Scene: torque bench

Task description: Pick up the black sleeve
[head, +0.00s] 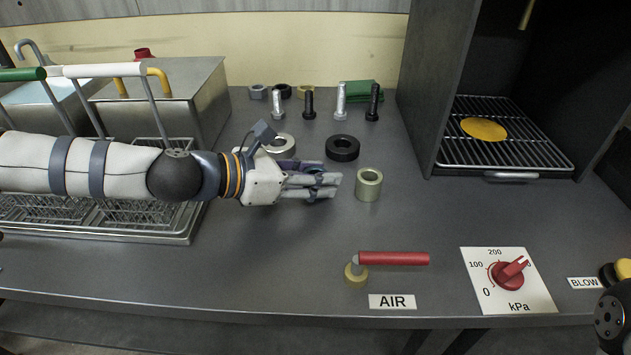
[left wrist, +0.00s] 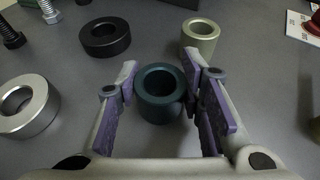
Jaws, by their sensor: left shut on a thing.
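My left gripper (head: 318,183) is low over the middle of the bench, and its fingers (left wrist: 161,98) are shut on a dark teal sleeve (left wrist: 160,108). In the left wrist view the sleeve stands upright between the purple pads, its open bore facing up. In the head view the fingers mostly hide it. A black, wide, ring-shaped sleeve (head: 342,148) lies flat on the bench just behind the gripper, apart from it. It also shows at the upper left of the left wrist view (left wrist: 105,37). My right gripper is not in view.
A pale greenish sleeve (head: 369,184) stands close to the right of the fingertips. A silver ring (head: 282,144) lies behind the gripper. Several bolts, including a black one (head: 374,102), stand at the back. A red-handled air valve (head: 393,258) is in front; bare bench lies between.

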